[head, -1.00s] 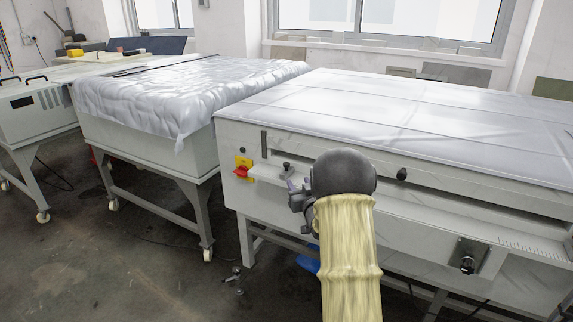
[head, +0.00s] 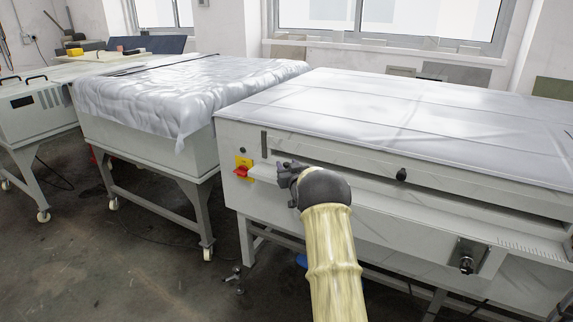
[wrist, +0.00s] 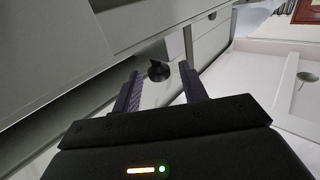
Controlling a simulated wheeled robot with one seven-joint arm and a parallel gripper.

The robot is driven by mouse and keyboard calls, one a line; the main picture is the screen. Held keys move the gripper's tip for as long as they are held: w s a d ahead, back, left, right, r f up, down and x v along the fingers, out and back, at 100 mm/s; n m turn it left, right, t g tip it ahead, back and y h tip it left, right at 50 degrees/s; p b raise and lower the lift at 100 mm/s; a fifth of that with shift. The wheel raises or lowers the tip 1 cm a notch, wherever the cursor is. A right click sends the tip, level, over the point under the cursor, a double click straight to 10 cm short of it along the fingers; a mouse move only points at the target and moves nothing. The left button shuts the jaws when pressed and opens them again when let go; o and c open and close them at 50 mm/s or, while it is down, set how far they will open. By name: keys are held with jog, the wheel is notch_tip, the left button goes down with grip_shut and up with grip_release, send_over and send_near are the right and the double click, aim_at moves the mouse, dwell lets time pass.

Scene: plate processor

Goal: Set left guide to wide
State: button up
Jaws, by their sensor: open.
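The left guide shows in the wrist view as a pale block with a black knob (wrist: 159,71) on it. The knob stands between the two finger lines, slightly ahead of the fingertips; I cannot tell whether the fingers reach around it. My gripper (wrist: 162,82) is open, with a dark ribbed finger on each side and nothing held. In the head view my gripper (head: 286,172) is at the left end of the feed shelf (head: 395,215) of the plate processor (head: 300,118). There my gripper and wrist hide the guide and its knob.
A red and yellow switch (head: 242,170) is on the machine's front, just left of my gripper. A black knob (head: 402,175) sits farther right on the front. A second machine under a plastic sheet (head: 190,88) stands at the left. Open floor (head: 110,260) lies at front left.

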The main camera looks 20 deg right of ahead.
jog(key=shift+w+d, duration=0.1)
jog(key=shift+w, duration=0.7)
